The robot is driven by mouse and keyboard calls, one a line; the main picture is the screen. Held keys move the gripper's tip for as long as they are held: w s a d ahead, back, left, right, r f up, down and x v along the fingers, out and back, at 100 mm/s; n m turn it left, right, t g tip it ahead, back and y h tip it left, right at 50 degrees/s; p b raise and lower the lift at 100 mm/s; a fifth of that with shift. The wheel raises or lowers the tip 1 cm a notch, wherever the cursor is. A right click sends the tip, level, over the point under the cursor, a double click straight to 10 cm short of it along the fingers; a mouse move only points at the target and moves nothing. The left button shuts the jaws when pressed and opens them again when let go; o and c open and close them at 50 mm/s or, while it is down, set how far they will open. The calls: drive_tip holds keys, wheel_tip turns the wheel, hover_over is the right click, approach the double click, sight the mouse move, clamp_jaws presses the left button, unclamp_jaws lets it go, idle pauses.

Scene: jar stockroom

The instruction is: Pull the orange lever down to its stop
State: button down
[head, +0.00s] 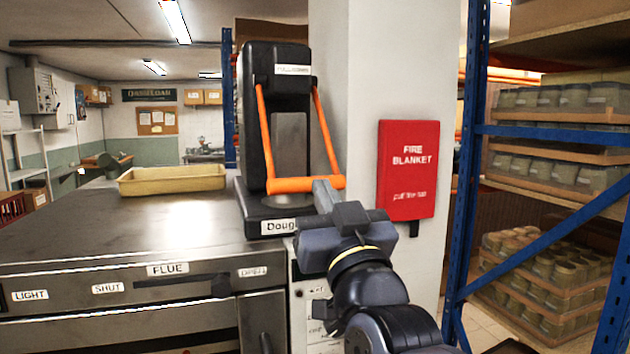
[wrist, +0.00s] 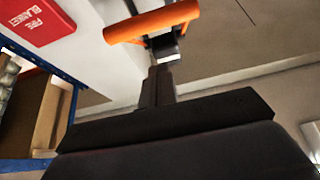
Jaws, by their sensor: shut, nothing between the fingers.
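The orange lever (head: 305,184) is a U-shaped handle on a black machine (head: 273,75). Its two side arms slope down from pivots near the machine's top, and its crossbar is low, a little above the machine's base. My gripper (head: 325,190) is shut and empty at the right end of the crossbar. In the wrist view the orange crossbar (wrist: 150,22) lies across the top, close to the fingertips of my gripper (wrist: 160,75). I cannot tell whether the fingers touch the bar.
The machine stands on a metal counter (head: 120,225), with a shallow tan tray (head: 172,179) to its left. A white pillar (head: 385,70) with a red fire blanket pouch (head: 408,168) stands close behind. A blue-framed shelf (head: 464,180) of jars is at right.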

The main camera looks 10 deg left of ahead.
sight(308, 190)
drive_tip(key=w, duration=0.1)
drive_tip(key=w+a+p, duration=0.1)
drive_tip(key=w+a, duration=0.1)
drive_tip(key=w, duration=0.1)
drive_tip(key=shift+a+f, duration=0.25)
drive_tip(key=shift+f, duration=0.1)
drive_tip(key=shift+f, duration=0.1)
drive_tip(key=shift+f+y+b, duration=0.25)
drive_tip(key=shift+y+b, duration=0.05)
drive_tip(key=shift+b, duration=0.1)
drive_tip(key=b, duration=0.1)
drive_tip(key=f+b, duration=0.1)
drive_tip(key=b, duration=0.1)
drive_tip(key=shift+w+a+f+t, duration=0.1)
drive_tip(key=shift+w+a+t, duration=0.1)
drive_tip(key=shift+w+t, duration=0.1)
drive_tip(key=w+f+b, duration=0.1)
drive_tip(key=b, duration=0.1)
drive_tip(key=w+a+b, duration=0.1)
drive_tip(key=b, duration=0.1)
drive_tip(key=shift+w+a+f, duration=0.25)
drive_tip(key=shift+f, duration=0.1)
